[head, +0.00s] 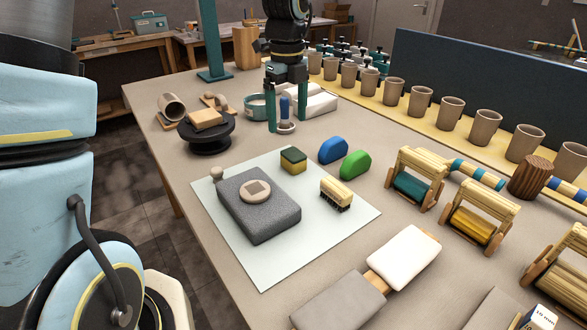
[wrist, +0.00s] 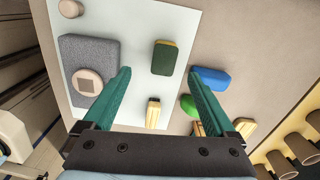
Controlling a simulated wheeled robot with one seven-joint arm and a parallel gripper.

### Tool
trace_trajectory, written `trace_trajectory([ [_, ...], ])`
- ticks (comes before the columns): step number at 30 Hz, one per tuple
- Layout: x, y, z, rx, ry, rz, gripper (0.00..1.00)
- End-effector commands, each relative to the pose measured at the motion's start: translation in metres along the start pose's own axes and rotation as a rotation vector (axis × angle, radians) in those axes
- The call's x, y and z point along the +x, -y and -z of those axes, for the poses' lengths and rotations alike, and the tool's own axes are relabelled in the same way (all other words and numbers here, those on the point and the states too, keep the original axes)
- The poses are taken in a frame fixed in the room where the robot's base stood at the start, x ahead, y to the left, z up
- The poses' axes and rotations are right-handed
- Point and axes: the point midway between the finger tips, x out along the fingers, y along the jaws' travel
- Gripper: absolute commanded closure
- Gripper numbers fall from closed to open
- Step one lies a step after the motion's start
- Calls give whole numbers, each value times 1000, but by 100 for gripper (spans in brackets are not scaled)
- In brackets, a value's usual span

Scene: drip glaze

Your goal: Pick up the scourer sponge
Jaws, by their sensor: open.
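The scourer sponge (head: 293,161), a small block with a dark green top and yellow sides, lies on the pale mat (head: 335,235) near its far edge. My gripper (head: 286,124) is open and points down, beyond the sponge and above the table in the head view. In the wrist view the sponge (wrist: 165,57) shows between and just ahead of the two green fingertips (wrist: 159,74). Nothing is between the fingers' grip, and the sponge is apart from them.
A grey block (head: 259,204) with a beige disc, and a wooden brush (head: 336,194), share the mat. Blue (head: 333,150) and green (head: 355,164) rounded pieces lie right of the sponge. A blue-handled item (head: 285,108) shows between the fingers in the head view. Cups (head: 421,102) line the back.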

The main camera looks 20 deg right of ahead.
Motion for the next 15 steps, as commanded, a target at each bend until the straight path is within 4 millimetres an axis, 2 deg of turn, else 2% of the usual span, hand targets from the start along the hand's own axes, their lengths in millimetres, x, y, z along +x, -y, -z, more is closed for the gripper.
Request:
trace_trajectory([
  [5,10,9,7,93,-5,-4,9],
  [12,46,9,8,91,-5,-5,9],
  [15,55,8,7,89,-5,-4,9],
])
